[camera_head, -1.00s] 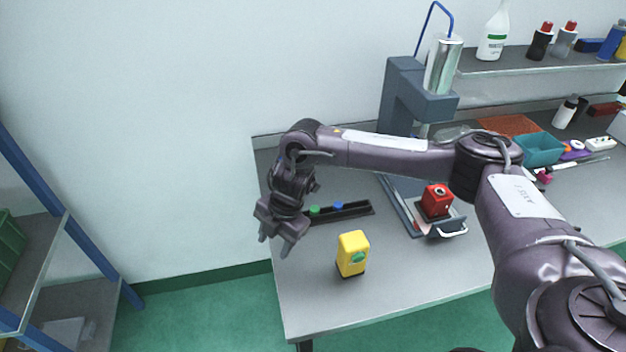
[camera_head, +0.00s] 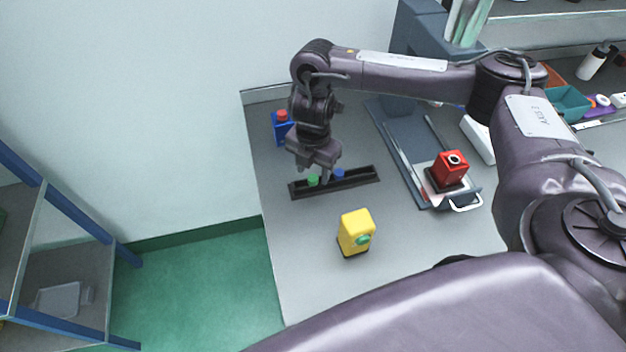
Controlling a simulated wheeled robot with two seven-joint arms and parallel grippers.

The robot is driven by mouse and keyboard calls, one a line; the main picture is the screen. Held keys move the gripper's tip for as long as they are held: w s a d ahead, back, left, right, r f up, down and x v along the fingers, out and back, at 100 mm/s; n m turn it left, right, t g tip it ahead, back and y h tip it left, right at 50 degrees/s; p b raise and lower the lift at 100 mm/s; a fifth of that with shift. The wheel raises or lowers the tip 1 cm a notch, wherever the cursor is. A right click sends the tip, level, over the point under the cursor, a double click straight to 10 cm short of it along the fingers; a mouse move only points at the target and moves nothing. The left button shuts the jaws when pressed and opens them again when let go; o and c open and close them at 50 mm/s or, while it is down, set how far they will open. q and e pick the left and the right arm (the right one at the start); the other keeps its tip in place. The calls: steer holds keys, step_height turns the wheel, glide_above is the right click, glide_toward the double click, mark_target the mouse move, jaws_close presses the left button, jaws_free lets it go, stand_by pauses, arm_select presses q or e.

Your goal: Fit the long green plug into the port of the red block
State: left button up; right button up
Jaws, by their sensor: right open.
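The red block (camera_head: 452,166) stands on a dark base on the press plate at the right, its round port facing up and forward. A green plug (camera_head: 313,180) sits upright in the black rack (camera_head: 350,182), beside a blue plug (camera_head: 339,173). Only its top shows, so I cannot tell its length. A second green piece (camera_head: 363,240) sticks out of the yellow block (camera_head: 353,226) at the front. My right gripper (camera_head: 313,174) is open, pointing down over the left end of the rack, close to the green plug. I cannot tell whether it touches. My left gripper is not in view.
A blue block with a red top (camera_head: 281,126) stands behind my right gripper at the table's left edge. A white handle (camera_head: 466,203) juts from the press plate. A teal bin (camera_head: 566,104) stands at the right.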

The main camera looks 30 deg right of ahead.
step_height(320, 180, down, 2)
steer(key=shift+f, duration=0.1)
steer(key=c, duration=1)
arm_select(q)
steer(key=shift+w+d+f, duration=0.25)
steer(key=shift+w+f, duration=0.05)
arm_select(e)
jaws_close()
